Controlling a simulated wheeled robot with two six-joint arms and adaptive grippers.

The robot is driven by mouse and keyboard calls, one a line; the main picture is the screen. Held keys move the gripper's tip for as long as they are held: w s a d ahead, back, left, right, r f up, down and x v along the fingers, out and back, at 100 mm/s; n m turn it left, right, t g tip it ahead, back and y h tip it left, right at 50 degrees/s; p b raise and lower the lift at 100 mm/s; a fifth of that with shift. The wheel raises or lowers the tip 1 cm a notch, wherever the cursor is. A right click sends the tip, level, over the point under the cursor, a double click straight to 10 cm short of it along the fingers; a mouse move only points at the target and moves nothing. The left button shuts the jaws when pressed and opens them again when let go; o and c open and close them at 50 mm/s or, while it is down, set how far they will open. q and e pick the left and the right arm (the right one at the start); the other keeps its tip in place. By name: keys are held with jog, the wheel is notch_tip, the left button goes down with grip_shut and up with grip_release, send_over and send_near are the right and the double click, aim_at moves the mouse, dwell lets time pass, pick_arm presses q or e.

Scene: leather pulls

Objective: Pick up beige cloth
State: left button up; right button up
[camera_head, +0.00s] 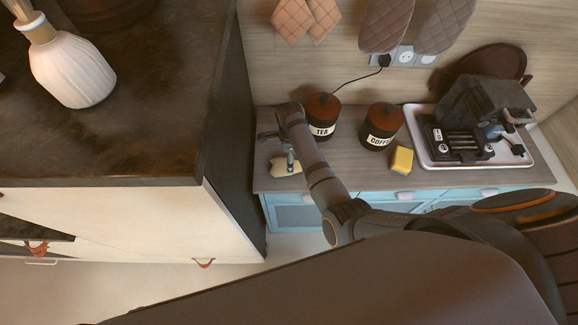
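The beige cloth (284,168) lies as a small pale patch near the front left edge of the wooden counter (350,181). My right arm reaches in from the right and bends down at its far end. My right gripper (290,163) points down at the cloth, over or against it, and hides part of it. It is too small to tell whether the fingers touch the cloth or are closed on it. My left gripper is not in view.
A TEA canister (322,112), a COFFEE canister (382,122) and a yellow sponge (402,160) stand right of the gripper. A coffee machine (480,112) sits on a white tray (423,150). A tall dark-topped cabinet (150,140) borders the counter's left.

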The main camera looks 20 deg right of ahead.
aim_at(278, 169)
jog(key=f+b, duration=0.4)
jog(key=f, duration=0.1)
jog(key=shift+s+a+f, duration=0.15)
jog(key=shift+s+f, duration=0.05)
jog(key=shift+w+r, duration=0.1)
jog(key=c, duration=1.1)
jog(key=shift+r, duration=0.15)
